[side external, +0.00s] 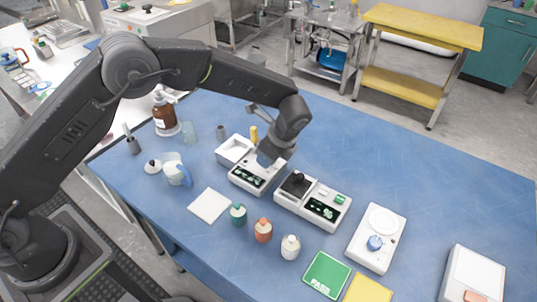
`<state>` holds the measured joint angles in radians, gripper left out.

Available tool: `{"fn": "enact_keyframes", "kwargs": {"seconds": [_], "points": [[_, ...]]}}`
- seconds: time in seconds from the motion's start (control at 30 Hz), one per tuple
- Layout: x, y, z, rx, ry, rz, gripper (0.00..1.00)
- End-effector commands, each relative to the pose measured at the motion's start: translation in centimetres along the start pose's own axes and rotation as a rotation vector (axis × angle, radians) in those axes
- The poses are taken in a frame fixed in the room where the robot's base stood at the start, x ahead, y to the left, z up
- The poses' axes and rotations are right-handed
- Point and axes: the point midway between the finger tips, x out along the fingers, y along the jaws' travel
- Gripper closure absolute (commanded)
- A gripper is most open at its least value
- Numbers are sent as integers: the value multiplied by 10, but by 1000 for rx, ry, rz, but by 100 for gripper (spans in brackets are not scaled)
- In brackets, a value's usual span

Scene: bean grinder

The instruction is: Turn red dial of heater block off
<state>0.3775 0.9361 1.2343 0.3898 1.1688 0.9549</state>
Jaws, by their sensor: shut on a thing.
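My gripper (271,154) points down at the right part of a white block (247,176) with a dark front panel and green markings, which I take for the heater block. The gripper is low and touches or nearly touches the block's top. It is shut on a small part there, most likely the red dial. The dial is hidden behind the fingers, and no red dial shows elsewhere. The direction the dial points cannot be seen. An open white tray (235,150) is at the block's back left.
A second white unit (312,203) with a black knob stands close to the right. A white plate unit with a blue dial (375,242) is farther right. Several small bottles (263,230) stand in front. A yellow item (254,134) is behind. The blue table's (430,170) back right is clear.

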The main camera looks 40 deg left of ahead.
Motion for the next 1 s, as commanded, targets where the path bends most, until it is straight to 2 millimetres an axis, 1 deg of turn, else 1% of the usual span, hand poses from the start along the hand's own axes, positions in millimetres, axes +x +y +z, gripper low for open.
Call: {"fn": "enact_keyframes", "kwargs": {"seconds": [0.23, 0.37, 1.0], "points": [[0, 0, 0, -13, 1, 5, 92], [0, -1, 0, -53, 2, 22, 92], [0, -3, 0, -429, 2, 179, 92]]}}
